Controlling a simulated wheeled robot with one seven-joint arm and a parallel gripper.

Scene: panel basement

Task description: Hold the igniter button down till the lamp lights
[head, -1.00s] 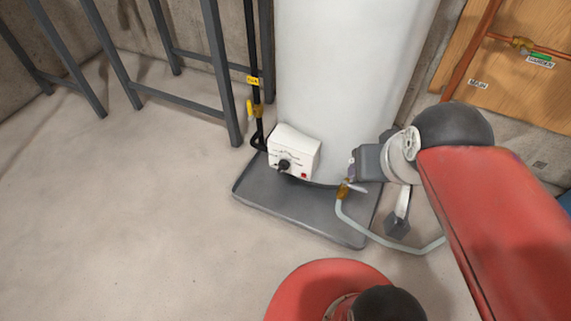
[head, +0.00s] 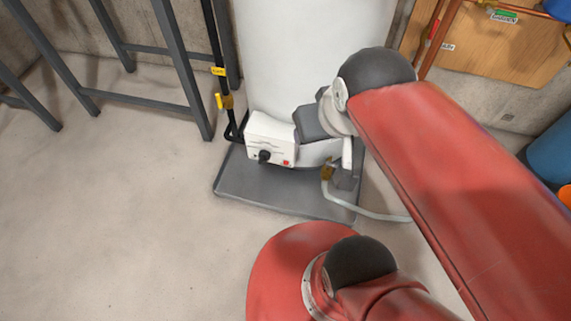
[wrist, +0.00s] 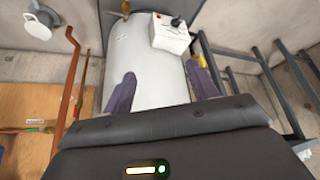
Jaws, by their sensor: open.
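The white control box (head: 270,138) sits low on the front of the white tank. It has a black knob (head: 264,156) and a small red button (head: 286,162) on its face. No lit lamp can be made out on it. The box also shows at the top of the wrist view (wrist: 170,38), with its knob (wrist: 178,22). My gripper (wrist: 162,67) is open and empty, its two purple fingers spread in front of the tank, apart from the box. In the head view my wrist is right beside the box's upper right, and the fingertips cannot be made out.
The tank (head: 290,55) stands on a dark tray (head: 255,190). A brass drain valve (head: 327,173) with a pale hose is right of the box. A black pipe with a yellow valve (head: 225,101) and a grey metal frame (head: 180,70) stand left. The floor at left is clear.

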